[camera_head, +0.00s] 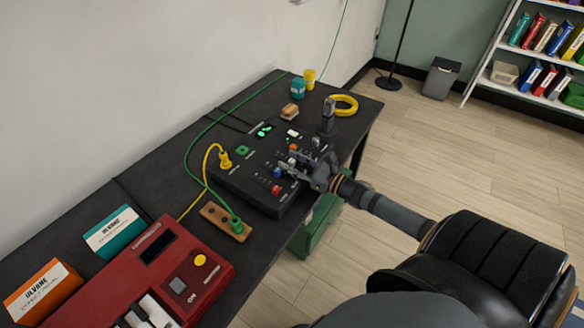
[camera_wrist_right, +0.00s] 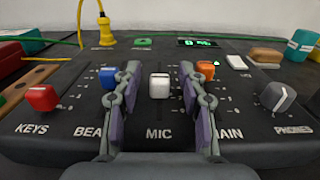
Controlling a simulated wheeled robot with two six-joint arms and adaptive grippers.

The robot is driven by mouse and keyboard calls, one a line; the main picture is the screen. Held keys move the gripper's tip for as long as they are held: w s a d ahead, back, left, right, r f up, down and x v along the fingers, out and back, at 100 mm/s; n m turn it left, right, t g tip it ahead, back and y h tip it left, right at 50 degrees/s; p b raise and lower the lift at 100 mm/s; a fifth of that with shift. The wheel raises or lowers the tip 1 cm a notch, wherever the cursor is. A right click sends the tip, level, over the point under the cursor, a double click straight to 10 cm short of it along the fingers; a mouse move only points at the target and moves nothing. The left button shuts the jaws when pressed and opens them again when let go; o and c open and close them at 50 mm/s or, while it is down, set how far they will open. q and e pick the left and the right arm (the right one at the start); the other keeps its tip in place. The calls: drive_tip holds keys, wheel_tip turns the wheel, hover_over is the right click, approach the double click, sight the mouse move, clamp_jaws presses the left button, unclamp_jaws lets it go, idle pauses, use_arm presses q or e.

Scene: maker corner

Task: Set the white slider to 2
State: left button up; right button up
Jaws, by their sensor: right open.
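The white slider (camera_wrist_right: 160,86) is the cap above the word MIC on the black mixer panel (camera_wrist_right: 140,145). In the right wrist view it stands between the two fingers of my right gripper (camera_wrist_right: 160,95), which is open with a gap on both sides of the cap. In the head view my right gripper (camera_head: 293,166) reaches over the front part of the mixer (camera_head: 232,187) and hides much of the slider row. The scale marks beside the white slider are too small or covered to read. My left gripper is not in view.
Neighbouring controls are close: a red knob (camera_wrist_right: 42,98), a blue knob (camera_wrist_right: 109,77), an orange knob (camera_wrist_right: 205,70) and a grey knob (camera_wrist_right: 278,96). A yellow cable (camera_head: 213,150) and green cable (camera_head: 197,145) cross the table left of the mixer. A red machine (camera_head: 205,262) stands nearer.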

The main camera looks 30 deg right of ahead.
drive_tip(key=shift+w, duration=0.1)
clamp_jaws()
idle(0.3)
drive_tip(key=shift+r, duration=0.1)
